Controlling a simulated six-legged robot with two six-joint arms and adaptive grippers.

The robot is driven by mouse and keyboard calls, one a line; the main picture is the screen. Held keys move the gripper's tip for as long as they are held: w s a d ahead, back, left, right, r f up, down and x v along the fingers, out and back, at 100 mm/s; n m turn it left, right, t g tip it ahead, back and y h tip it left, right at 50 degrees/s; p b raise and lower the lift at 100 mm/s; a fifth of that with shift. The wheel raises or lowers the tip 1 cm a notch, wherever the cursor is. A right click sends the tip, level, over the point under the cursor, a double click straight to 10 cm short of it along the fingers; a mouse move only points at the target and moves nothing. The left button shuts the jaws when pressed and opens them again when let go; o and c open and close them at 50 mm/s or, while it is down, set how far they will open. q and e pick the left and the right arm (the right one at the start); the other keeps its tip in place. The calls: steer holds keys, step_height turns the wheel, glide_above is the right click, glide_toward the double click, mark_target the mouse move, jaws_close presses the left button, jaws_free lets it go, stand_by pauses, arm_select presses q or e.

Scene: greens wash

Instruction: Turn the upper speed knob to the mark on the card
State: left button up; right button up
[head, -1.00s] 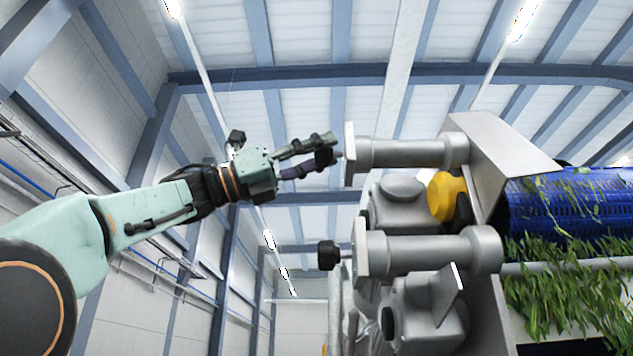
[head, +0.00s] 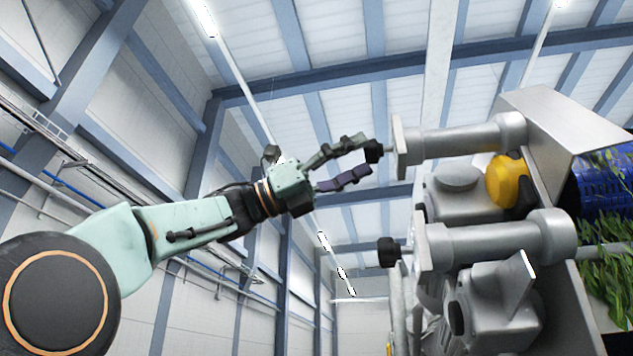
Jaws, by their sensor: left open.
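The upper speed knob (head: 373,151) is small and black and sits on the left side of the upper metal end plate (head: 399,148). My left gripper (head: 362,158) is open, with its two fingers pointing right at the knob. The upper fingertip overlaps the knob's left edge in the picture, and the lower fingertip lies just below it. I cannot tell whether either finger touches the knob. The knob's pointer and the card with the mark do not show from here. My right gripper is out of view.
A second black knob (head: 388,251) sits lower, on the lower end plate (head: 422,240). Grey motor housings (head: 455,192), a yellow part (head: 506,181) and a blue perforated drum (head: 596,190) with greens (head: 607,262) stand to the right.

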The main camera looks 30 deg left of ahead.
arm_select(q)
steer(key=v, duration=0.8)
steer(key=shift+a, duration=0.15)
steer(key=shift+s+a, duration=0.1)
steer(key=shift+s, duration=0.05)
steer(key=shift+a+f, duration=0.1)
steer(key=shift+a, duration=0.15)
